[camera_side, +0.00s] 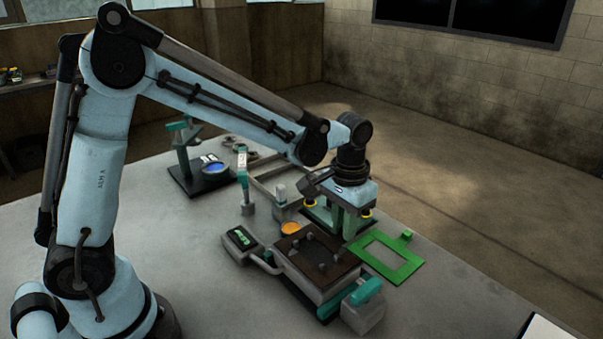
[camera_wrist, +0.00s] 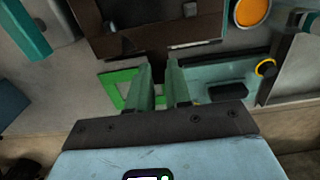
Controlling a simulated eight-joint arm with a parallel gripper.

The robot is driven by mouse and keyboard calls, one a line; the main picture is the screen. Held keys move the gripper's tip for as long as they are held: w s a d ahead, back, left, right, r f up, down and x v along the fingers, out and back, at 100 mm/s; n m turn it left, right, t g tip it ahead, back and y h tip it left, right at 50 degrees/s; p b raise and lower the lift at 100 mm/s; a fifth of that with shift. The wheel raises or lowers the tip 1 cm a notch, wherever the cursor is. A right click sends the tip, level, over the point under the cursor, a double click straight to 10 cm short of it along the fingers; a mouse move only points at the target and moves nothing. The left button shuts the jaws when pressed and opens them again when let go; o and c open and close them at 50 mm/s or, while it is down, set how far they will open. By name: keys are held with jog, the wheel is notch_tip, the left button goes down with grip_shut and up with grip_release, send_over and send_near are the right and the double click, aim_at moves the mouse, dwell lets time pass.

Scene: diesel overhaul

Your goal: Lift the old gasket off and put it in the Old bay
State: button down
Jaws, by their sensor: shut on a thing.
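The old gasket, a dark brown flat plate (camera_side: 308,243), lies over the top of the grey engine block, with several studs standing through it. In the wrist view its brown edge (camera_wrist: 190,48) is just beyond my fingertips. My gripper (camera_side: 350,232) points down at the block's far edge. In the wrist view my gripper (camera_wrist: 162,65) has its green fingers close together on the gasket's edge; the exact grip is partly hidden. I cannot tell whether the gasket is raised off the block. No label for the Old bay is readable.
A bright green frame (camera_side: 413,267) lies flat right of the block. A teal-handled clamp (camera_side: 366,291) is at the block's front. An orange-topped cup (camera_side: 291,228), a small green display (camera_side: 241,238) and a grey tray frame (camera_side: 262,178) stand left and behind. The front-left table is clear.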

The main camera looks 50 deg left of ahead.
jog(key=shift+r, duration=0.1)
dwell(0.3)
jog(key=shift+r, duration=0.5)
jog(key=r, duration=0.2)
jog(key=d+r, duration=0.1)
jog(key=shift+s+r, duration=0.3)
jog(key=shift+s, duration=0.1)
jog(key=s+d+r, duration=0.6)
jog(key=d+r, duration=0.1)
jog(key=r, duration=0.4)
jog(key=shift+s+d+r, duration=0.15)
jog(key=shift+s+d, duration=0.25)
